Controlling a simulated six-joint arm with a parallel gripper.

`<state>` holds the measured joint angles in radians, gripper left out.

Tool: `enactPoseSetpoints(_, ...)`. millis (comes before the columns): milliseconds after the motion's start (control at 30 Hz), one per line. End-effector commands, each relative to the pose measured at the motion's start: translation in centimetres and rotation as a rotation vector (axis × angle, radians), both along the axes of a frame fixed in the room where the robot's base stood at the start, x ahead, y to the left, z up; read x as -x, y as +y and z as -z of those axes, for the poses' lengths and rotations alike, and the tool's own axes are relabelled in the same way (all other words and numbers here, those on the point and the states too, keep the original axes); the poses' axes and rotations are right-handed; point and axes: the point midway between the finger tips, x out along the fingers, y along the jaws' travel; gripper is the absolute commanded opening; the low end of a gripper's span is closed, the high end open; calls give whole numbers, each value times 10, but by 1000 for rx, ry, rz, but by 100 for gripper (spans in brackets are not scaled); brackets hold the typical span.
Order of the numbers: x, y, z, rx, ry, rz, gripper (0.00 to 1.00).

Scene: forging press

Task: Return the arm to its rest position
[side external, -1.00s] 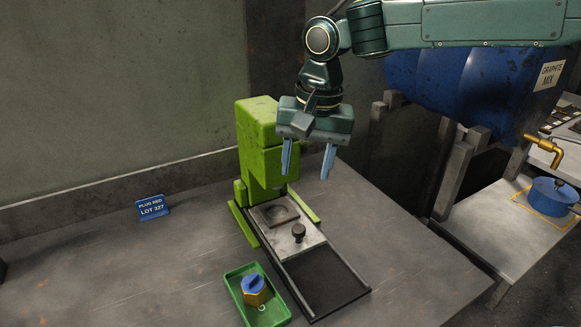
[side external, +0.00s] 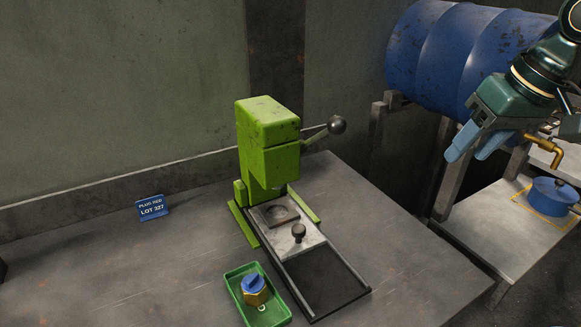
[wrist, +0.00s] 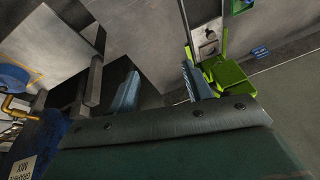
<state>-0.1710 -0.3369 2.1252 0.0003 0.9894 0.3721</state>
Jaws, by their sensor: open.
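My gripper (side external: 475,143) is at the right of the side view, raised in front of the blue drum and apart from everything on the table. Its two blue-grey fingers are spread with nothing between them. In the wrist view my gripper (wrist: 158,90) also shows its fingers apart and empty. The green press (side external: 268,150) stands on the table, its ball-ended lever (side external: 336,125) raised to the right. The press also shows in the wrist view (wrist: 232,78).
A green tray (side external: 284,311) holding a brass and blue plug (side external: 254,288) sits in front of the press. A blue lidded pot (side external: 552,194) is on a lower side table. A blue lot sign (side external: 152,207) stands left.

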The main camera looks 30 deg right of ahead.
Motion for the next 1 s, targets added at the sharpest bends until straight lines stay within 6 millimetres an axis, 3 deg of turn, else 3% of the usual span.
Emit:
enactPoseSetpoints(300, 65, -34, 19, 74, -86, -95, 50)
enactPoseSetpoints(500, 94, -45, 36, 119, -123, -143, 50)
enactPoseSetpoints(700, 106, -49, 44, 141, -138, -166, 50)
enactPoseSetpoints(1000, 107, -49, 45, 144, -139, -169, 50)
